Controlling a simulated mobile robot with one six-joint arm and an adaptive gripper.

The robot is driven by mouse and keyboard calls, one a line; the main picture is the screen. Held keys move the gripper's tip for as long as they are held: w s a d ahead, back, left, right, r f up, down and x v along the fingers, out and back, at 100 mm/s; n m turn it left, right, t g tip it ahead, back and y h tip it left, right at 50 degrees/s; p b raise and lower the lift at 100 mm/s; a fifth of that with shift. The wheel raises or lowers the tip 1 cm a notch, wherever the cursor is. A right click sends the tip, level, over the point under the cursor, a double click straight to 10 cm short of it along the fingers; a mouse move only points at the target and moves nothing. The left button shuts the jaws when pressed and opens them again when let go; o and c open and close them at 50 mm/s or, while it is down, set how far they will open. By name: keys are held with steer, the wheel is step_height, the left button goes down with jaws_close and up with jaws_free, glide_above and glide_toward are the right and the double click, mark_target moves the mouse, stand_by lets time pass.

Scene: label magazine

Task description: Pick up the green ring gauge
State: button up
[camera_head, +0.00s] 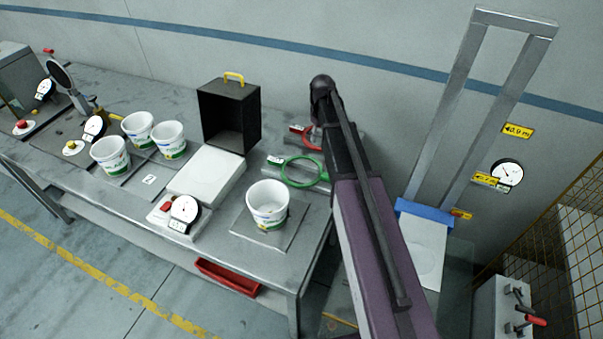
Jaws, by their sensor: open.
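The green ring gauge (283,172) lies flat near the right end of the grey workbench (230,222), with a white-labelled tab on its left. Its right side comes close to my dark and purple arm. A red ring gauge (305,132) lies behind it, partly hidden by my arm. My arm rises from the bottom of the view, right of the green ring. I cannot make out any gripper fingers, and nothing is seen touching the green ring.
A white tub (267,207) stands on a plate in front of the green ring. A white scale (206,177), a black box (229,117) and a dial gauge (184,211) are to the left. A metal frame (448,110) stands right of my arm.

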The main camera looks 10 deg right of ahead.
steer(key=b, duration=0.6)
glide_above(318, 163)
steer(key=shift+w+d+f, duration=0.1)
steer(key=shift+f, duration=1.65)
steer(key=shift+w+f, duration=0.1)
steer(key=shift+f, duration=1.65)
steer(key=shift+s+f+b, duration=0.1)
steer(key=shift+f+b, duration=2.5)
steer(key=shift+b, duration=0.2)
jaws_close()
